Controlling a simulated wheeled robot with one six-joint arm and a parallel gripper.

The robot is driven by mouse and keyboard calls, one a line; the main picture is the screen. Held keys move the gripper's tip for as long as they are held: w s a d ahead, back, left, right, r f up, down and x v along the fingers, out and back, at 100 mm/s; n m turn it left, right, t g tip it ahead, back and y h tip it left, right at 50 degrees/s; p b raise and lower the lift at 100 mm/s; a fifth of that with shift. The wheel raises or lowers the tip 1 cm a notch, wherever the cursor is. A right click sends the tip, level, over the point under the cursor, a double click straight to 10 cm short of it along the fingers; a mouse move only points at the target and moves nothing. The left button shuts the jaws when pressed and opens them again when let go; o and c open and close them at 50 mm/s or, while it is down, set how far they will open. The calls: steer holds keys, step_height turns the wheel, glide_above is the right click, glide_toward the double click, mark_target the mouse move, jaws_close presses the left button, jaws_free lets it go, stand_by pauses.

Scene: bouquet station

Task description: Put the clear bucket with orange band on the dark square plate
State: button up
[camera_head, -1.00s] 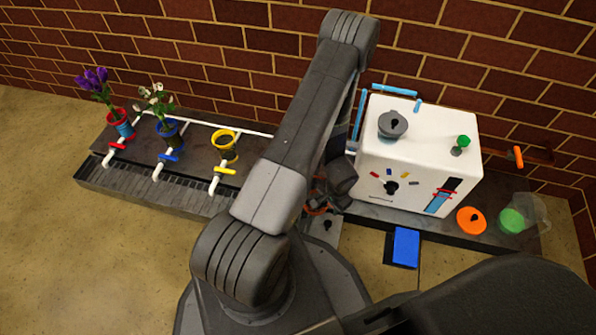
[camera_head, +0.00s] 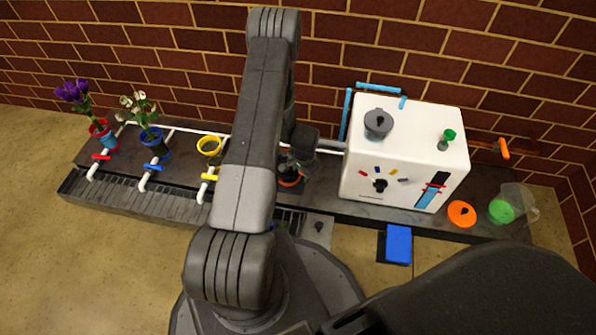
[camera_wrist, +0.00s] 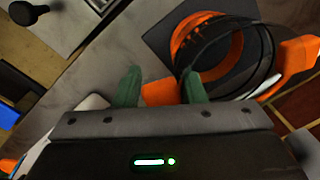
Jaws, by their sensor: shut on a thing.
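The clear bucket with orange band (camera_wrist: 207,45) shows in the wrist view with its orange rim and see-through wall. My gripper (camera_wrist: 161,88) has its green fingertips on either side of an orange part at the bucket's near side and is shut on it. A dark square plate (camera_wrist: 158,36) lies beneath and beside the bucket; I cannot tell whether the bucket touches it. In the head view the bucket's orange band (camera_head: 290,182) shows just right of my arm, left of the white machine; my arm hides much of this area.
The white machine (camera_head: 405,160) stands to the right. An orange lid (camera_head: 461,214) and a clear container with green (camera_head: 502,210) lie beyond it. A yellow pot (camera_head: 209,145) and two flower pots stand left, by pipes with coloured valves. A blue block (camera_head: 398,244) is in front.

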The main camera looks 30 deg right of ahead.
steer(key=w, duration=0.3)
steer(key=shift+w+f+b, duration=0.1)
steer(key=shift+w+b, duration=0.1)
steer(key=shift+b, duration=0.2)
steer(key=shift+s+f+b, duration=0.2)
steer(key=shift+f+b, duration=0.15)
steer(key=shift+f, duration=0.25)
steer(key=shift+f, duration=0.2)
steer(key=o, duration=1.1)
steer(key=r+p, duration=0.1)
steer(key=r, duration=0.3)
steer(key=r+p, duration=0.2)
steer(key=r, duration=0.2)
steer(key=s+r+p, duration=0.1)
steer(key=r, duration=0.3)
steer(key=shift+d+r+p, duration=0.15)
steer(key=shift+p, duration=0.2)
